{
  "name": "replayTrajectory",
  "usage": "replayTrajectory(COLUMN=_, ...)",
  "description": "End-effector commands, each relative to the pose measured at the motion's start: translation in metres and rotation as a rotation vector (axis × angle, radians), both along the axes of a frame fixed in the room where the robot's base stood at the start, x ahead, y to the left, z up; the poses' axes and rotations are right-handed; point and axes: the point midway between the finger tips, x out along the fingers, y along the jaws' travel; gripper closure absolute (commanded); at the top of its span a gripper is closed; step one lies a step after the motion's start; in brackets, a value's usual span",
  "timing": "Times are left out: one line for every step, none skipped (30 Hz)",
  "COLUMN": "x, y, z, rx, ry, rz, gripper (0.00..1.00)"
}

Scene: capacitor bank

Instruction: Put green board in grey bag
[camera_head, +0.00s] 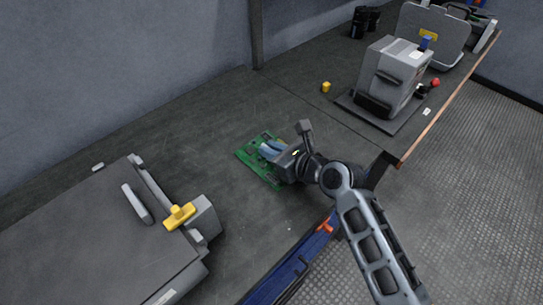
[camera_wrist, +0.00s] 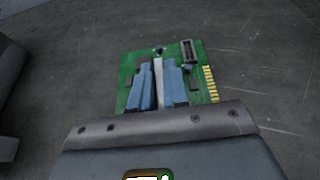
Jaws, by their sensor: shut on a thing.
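The green board (camera_head: 262,172) lies on or just above the dark bench top, with gold contacts along one edge in the wrist view (camera_wrist: 209,84). My gripper (camera_head: 268,149) reaches over the board from the right in the head view. In the wrist view its blue-grey fingers (camera_wrist: 159,84) are shut on a thin pale upright part in the middle of the board. The fingers hide part of the board. I cannot tell whether the board is lifted. I cannot make out a grey bag for certain; a grey case (camera_head: 432,35) with a handle stands at the far right end.
A large grey cabinet (camera_head: 90,240) with a yellow handle (camera_head: 179,215) fills the lower left. A grey machine (camera_head: 393,77) stands on a dark plate at the right. A small yellow piece (camera_head: 326,87) lies behind. Bench around the board is mostly clear.

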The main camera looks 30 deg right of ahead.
Motion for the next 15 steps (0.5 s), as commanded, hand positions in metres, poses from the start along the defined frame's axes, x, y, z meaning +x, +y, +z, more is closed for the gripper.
replayTrajectory(x=0.0, y=0.0, z=0.0, rx=0.0, ry=-0.001, rz=0.0, gripper=1.0)
replayTrajectory(x=0.0, y=0.0, z=0.0, rx=0.0, ry=-0.001, rz=0.0, gripper=1.0)
replayTrajectory(x=0.0, y=0.0, z=0.0, rx=0.0, ry=-0.001, rz=0.0, gripper=1.0)
replayTrajectory(x=0.0, y=0.0, z=0.0, rx=0.0, ry=-0.001, rz=0.0, gripper=1.0)
replayTrajectory(x=0.0, y=0.0, z=0.001, rx=0.0, ry=-0.001, rz=0.0, gripper=1.0)
replayTrajectory(x=0.0, y=0.0, z=0.001, rx=0.0, ry=-0.001, rz=0.0, gripper=1.0)
replayTrajectory(x=0.0, y=0.0, z=0.002, rx=0.0, ry=-0.001, rz=0.0, gripper=1.0)
replayTrajectory(x=0.0, y=0.0, z=0.003, rx=0.0, ry=-0.001, rz=0.0, gripper=1.0)
replayTrajectory(x=0.0, y=0.0, z=0.005, rx=-0.001, ry=-0.001, rz=0.0, gripper=1.0)
replayTrajectory(x=0.0, y=0.0, z=0.007, rx=0.0, ry=-0.002, rz=0.0, gripper=1.0)
replayTrajectory(x=0.0, y=0.0, z=0.009, rx=0.0, ry=-0.002, rz=0.0, gripper=1.0)
replayTrajectory(x=0.0, y=0.0, z=0.014, rx=0.0, ry=-0.003, rz=0.0, gripper=1.0)
replayTrajectory(x=0.001, y=0.0, z=0.018, rx=0.0, ry=-0.004, rz=-0.001, gripper=1.0)
replayTrajectory(x=0.001, y=0.0, z=0.022, rx=-0.001, ry=-0.004, rz=0.0, gripper=1.0)
replayTrajectory(x=0.0, y=0.0, z=0.028, rx=-0.001, ry=-0.004, rz=0.0, gripper=1.0)
